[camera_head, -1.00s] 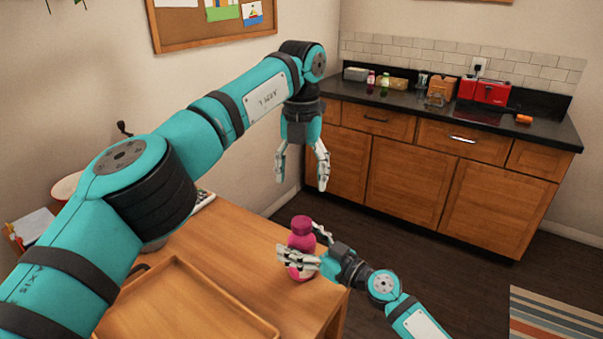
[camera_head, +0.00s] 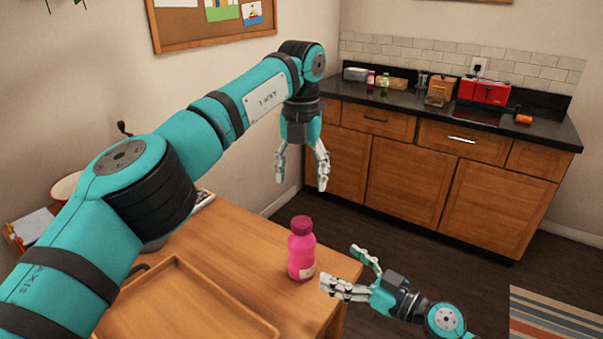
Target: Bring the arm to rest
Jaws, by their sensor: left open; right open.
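My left arm comes in from the left and ends in my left gripper (camera_head: 302,167), which points down, open and empty, above and behind the bottle. My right gripper (camera_head: 345,268) is open and empty at the lower middle, its fingers pointing left toward a pink bottle (camera_head: 301,255). A gap shows between the bottle and the fingers. The bottle stands upright near the right edge of the wooden table (camera_head: 230,235).
A wooden tray (camera_head: 178,262) lies on the table at the lower left. A dark counter (camera_head: 420,105) with a red toaster (camera_head: 485,92) and several small items runs along the back wall. Open floor lies between table and cabinets. A striped rug (camera_head: 560,320) is at the lower right.

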